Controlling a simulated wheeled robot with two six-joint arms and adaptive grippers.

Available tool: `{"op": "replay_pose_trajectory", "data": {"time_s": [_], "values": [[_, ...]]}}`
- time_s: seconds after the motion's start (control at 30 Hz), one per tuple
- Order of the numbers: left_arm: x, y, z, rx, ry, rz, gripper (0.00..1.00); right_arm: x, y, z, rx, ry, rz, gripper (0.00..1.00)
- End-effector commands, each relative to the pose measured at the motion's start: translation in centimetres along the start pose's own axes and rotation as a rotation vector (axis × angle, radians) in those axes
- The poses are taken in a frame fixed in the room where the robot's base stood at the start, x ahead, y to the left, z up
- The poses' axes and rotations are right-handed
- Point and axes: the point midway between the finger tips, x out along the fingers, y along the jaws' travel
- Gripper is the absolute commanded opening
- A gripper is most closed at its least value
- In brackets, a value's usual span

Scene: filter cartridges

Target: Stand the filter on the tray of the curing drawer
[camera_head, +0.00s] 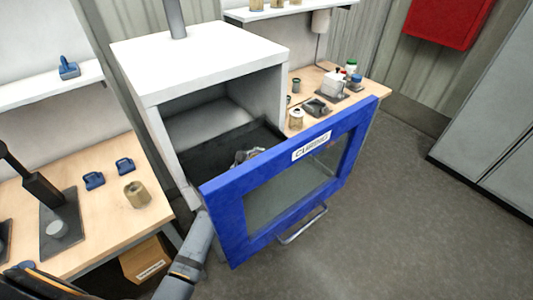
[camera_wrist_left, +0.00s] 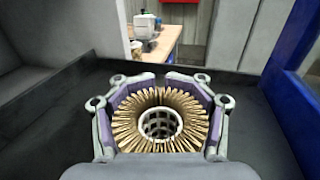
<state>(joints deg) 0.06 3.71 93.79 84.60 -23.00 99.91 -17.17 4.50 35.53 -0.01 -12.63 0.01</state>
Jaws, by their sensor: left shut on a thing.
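The curing drawer (camera_head: 290,175) is pulled out of the white cabinet, with a blue framed front, a window and a handle. Its dark tray (camera_wrist_left: 60,118) also shows in the head view (camera_head: 200,158). My left gripper (camera_head: 248,156) is inside the drawer, over or at the tray, partly hidden by the blue front. In the left wrist view the left gripper (camera_wrist_left: 160,125) is shut around a pleated, brass-coloured filter (camera_wrist_left: 125,125) with a round cage core. The filter's open end faces the camera. I cannot tell whether its bottom touches the tray. My right gripper is not in view.
The white cabinet (camera_head: 200,55) stands behind the drawer. A tan cartridge (camera_head: 137,194) and blue parts (camera_head: 94,180) are on the left bench (camera_head: 105,225). The right bench (camera_head: 318,76) holds jars and small items. The tray around the gripper looks clear.

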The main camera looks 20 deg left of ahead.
Motion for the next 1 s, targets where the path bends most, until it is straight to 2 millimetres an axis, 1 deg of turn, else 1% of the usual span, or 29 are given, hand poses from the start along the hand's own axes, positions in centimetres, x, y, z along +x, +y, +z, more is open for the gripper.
{"op": "replay_pose_trajectory", "data": {"time_s": [0.43,0.47,0.7,0.73,1.0], "values": [[0.01,0.00,-0.73,0.000,0.000,0.000,0.18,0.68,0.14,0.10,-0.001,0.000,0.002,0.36],[0.01,0.00,-0.64,0.000,-0.001,0.000,0.53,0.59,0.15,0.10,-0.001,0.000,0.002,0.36],[0.01,0.00,-0.64,0.000,0.000,0.000,0.85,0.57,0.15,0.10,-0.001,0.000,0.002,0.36],[0.01,0.00,-0.64,0.000,0.000,0.000,0.89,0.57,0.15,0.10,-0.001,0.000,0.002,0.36],[0.00,0.00,-0.64,0.000,0.000,0.000,0.90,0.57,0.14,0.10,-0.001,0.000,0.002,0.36]]}}
